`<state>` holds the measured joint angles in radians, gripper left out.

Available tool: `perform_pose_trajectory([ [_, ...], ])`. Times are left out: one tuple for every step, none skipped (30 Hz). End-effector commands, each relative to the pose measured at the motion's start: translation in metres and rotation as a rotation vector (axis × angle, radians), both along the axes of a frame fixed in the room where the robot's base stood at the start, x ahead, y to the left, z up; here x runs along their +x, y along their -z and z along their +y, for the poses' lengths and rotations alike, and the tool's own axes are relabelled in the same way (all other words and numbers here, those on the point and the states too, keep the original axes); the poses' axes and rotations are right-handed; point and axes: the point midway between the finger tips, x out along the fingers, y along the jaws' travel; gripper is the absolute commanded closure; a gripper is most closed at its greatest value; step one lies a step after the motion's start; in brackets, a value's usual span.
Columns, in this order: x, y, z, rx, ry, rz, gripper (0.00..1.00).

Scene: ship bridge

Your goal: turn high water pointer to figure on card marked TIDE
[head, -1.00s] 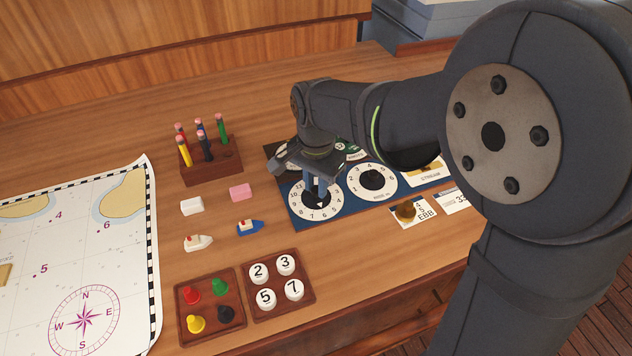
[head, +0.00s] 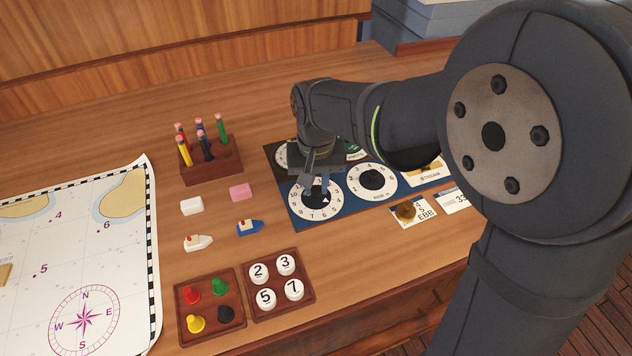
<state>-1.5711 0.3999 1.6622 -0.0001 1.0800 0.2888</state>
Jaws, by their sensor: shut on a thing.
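My gripper (head: 317,182) points down over the left numbered dial (head: 296,205) on the dark blue board, shut on the dial's black centre knob (head: 317,200). The knob's small white pointer mark (head: 326,199) shows at its right side, towards the lower-right figures. The jaws hide the dial's upper figures. A second numbered dial (head: 372,181) with a black knob is just right of it. A white card (head: 424,212) in front of the board shows figures and "EBB", partly covered by a brown round thing (head: 405,211). I cannot read the word TIDE on any card.
Another white card (head: 455,201) shows "33", partly hidden by my arm. Left of the board are a pencil block (head: 210,165), erasers, a blue boat (head: 250,228) and a white boat (head: 198,243). Trays of pegs (head: 208,312) and number discs (head: 277,299) stand in front. A chart (head: 75,255) lies left.

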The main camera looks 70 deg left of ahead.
Motion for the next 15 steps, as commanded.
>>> perform_pose_trajectory([
  [0.0001, -0.0009, 0.0004, 0.002, -0.039, 0.0, 1.0],
  [0.0001, -0.0009, 0.0004, 0.002, -0.064, 0.0, 1.0],
  [0.0001, -0.0009, 0.0004, 0.002, -0.095, 0.0, 1.0],
  [0.0001, -0.0009, 0.0004, 0.002, -0.117, 0.0, 1.0],
  [0.0001, -0.0009, 0.0004, 0.002, -0.138, 0.0, 1.0],
  [0.0001, -0.001, 0.0004, 0.002, -0.165, 0.0, 1.0],
  [0.0002, -0.001, 0.0005, 0.002, -0.185, 0.0, 1.0],
  [0.0002, -0.001, 0.0005, 0.002, -0.203, 0.0, 1.0],
  [0.0002, -0.001, 0.0005, 0.002, -0.225, 0.0, 1.0],
  [0.0002, -0.001, 0.0005, 0.002, -0.241, 0.0, 1.0],
  [0.0002, -0.001, 0.0005, 0.002, -0.255, 0.0, 1.0],
  [0.0002, -0.001, 0.0005, 0.002, -0.273, 0.0, 1.0],
  [0.0002, -0.0011, 0.0005, 0.002, -0.284, 0.0, 1.0],
  [0.0002, -0.0011, 0.0005, 0.002, -0.295, 0.0, 1.0],
  [0.0003, -0.0011, 0.0005, 0.002, -0.308, 0.0, 1.0],
])
